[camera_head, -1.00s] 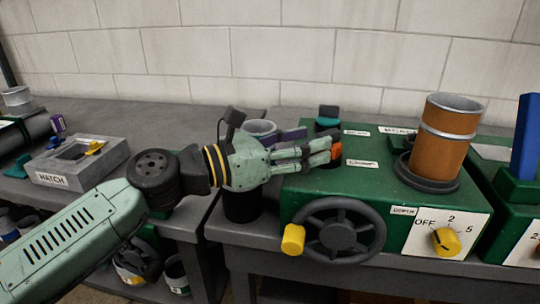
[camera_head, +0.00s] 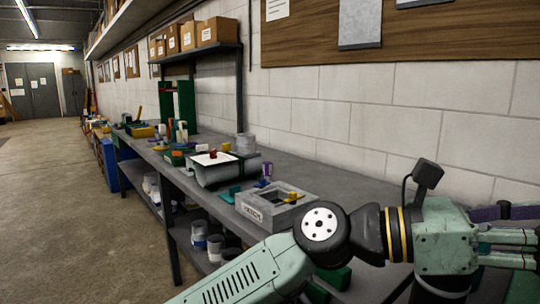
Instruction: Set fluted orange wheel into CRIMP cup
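My gripper (camera_head: 512,248) is at the right edge of the view, its pale green fingers pointing right. The fingertips are cut off by the frame edge, so I cannot see whether they hold anything. The fluted orange wheel is not visible in this view. The CRIMP cup and its label are also out of view.
A grey box labelled HATCH (camera_head: 262,210) stands on the long grey bench (camera_head: 200,187), left of my gripper. Beyond it are a dark roll under a white sheet (camera_head: 212,159) and a grey can (camera_head: 246,143). Open floor (camera_head: 70,220) lies to the left.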

